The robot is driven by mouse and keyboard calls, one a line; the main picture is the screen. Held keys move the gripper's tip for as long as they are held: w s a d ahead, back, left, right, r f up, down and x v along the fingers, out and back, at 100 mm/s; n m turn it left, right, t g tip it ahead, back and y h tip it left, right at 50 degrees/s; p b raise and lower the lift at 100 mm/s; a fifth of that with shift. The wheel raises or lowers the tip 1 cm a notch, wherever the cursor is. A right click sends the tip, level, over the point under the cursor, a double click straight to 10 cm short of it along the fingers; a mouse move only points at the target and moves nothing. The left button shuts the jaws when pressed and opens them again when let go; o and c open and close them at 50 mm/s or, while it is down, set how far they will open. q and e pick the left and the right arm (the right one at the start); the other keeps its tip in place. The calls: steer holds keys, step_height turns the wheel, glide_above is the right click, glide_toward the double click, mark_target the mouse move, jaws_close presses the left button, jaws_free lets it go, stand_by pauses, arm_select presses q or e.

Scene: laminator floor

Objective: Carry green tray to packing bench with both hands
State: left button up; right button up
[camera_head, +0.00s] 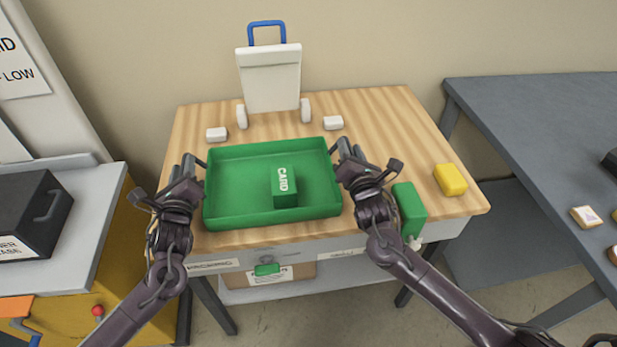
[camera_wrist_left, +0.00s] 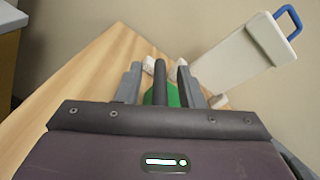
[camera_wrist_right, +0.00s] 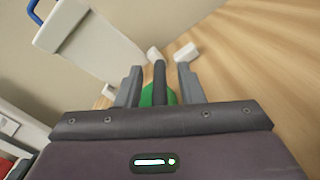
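The green tray (camera_head: 328,206) rests on the wooden-topped bench (camera_head: 395,120), whose front label seems to read "PACKING". A green box marked "CARD" (camera_head: 284,187) is inside the tray. My left gripper (camera_head: 187,168) is at the tray's left end and my right gripper (camera_head: 345,158) at its right end. In the left wrist view a dark bar (camera_wrist_left: 160,85) shows between spread fingers, with green tray behind. The right wrist view shows a similar dark bar (camera_wrist_right: 159,85) between spread fingers. Both grippers look open around these bars; contact is hard to tell.
A white hand-truck-like stand (camera_head: 270,80) with a blue handle is behind the tray, near white blocks (camera_head: 217,134). A green block (camera_head: 409,208) and yellow block (camera_head: 450,179) are at right. A grey table (camera_head: 530,110) stands right; a black case (camera_head: 30,215) is left.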

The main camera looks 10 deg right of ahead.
steer(key=shift+s, duration=0.15)
arm_select(q)
steer(key=s, duration=1.2)
arm_select(e)
steer(key=s, duration=1.1)
steer(key=shift+s, duration=0.4)
